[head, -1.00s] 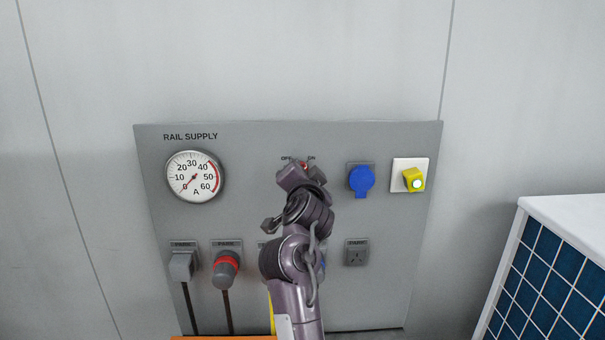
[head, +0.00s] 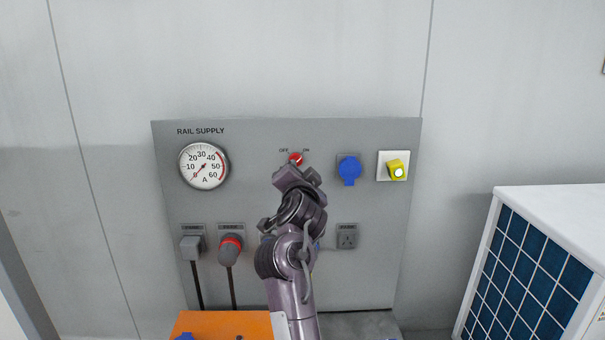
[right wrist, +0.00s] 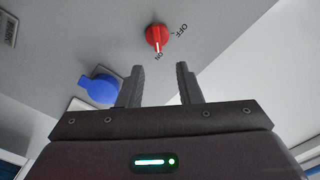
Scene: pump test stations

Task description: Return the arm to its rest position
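My right gripper (head: 297,176) is in front of the grey rail supply panel (head: 260,135), just below the red knob (head: 295,158) in the head view. In the right wrist view, its two fingers (right wrist: 160,70) stand apart with nothing between them. The red knob (right wrist: 157,36) is beyond the fingertips, and its white mark points to the ON label. The right arm hides part of the panel's lower middle. My left gripper is in neither view.
A gauge (head: 204,166), a blue covered socket (head: 349,169) and a yellow switch (head: 397,170) are on the panel. Two cabled plugs (head: 230,249) sit at lower left. An orange surface (head: 215,323) lies below. A white-topped, blue-tiled unit (head: 530,270) stands at right.

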